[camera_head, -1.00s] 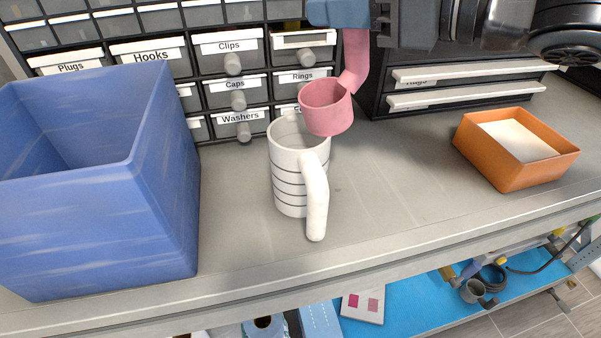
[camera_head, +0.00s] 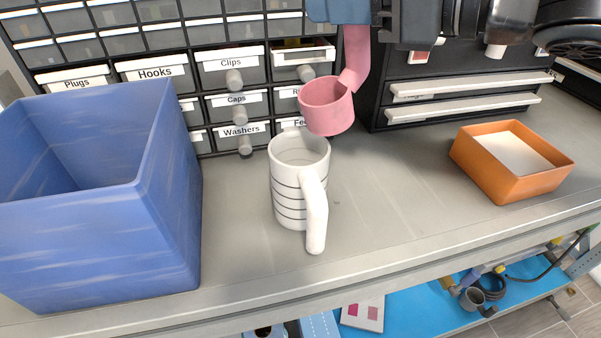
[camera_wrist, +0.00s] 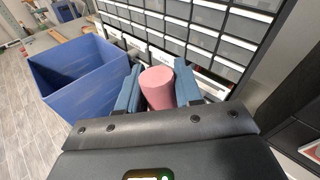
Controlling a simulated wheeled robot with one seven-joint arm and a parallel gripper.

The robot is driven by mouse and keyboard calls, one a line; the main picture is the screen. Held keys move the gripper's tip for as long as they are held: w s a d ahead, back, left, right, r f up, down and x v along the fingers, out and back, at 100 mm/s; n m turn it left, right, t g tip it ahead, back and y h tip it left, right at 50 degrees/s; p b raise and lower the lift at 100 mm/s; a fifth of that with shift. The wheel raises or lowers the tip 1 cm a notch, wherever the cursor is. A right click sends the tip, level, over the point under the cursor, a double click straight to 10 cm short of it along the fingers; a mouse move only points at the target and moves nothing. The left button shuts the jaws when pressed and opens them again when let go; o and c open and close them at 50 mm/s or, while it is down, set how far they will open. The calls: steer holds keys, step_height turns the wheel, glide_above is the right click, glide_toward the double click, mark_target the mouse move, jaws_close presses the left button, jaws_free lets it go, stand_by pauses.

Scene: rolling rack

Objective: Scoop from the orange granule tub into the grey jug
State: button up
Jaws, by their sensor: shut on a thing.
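My gripper (camera_wrist: 159,88) is shut on the handle of a pink scoop (camera_head: 327,116); in the wrist view the pink handle (camera_wrist: 157,87) sits between the two blue fingers. In the head view the scoop's cup hangs just above and slightly right of the jug's back rim, tilted a little. The inside of the cup cannot be seen well enough to tell its contents. The jug (camera_head: 288,205), whitish grey with dark rings and a handle toward the front, stands upright on the shelf. The orange tub (camera_head: 522,186) with white granules (camera_head: 513,152) stands at the right.
A large blue bin (camera_head: 165,215) stands left of the jug. Labelled drawers (camera_head: 238,105) line the back, and a dark cabinet (camera_head: 455,105) stands behind the gap. The shelf (camera_head: 400,205) between jug and tub is clear.

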steer(key=shift+r+p, duration=1.1)
steer(key=shift+r, duration=1.1)
steer(key=shift+f+m+y+b, duration=0.3)
steer(key=shift+b, duration=0.75)
steer(key=m+y+b, duration=0.1)
steer(key=b, duration=0.1)
steer(key=shift+t+b, duration=0.3)
steer(key=shift+b, duration=0.1)
steer(key=shift+r+m, duration=0.2)
steer(key=shift+m, duration=0.2)
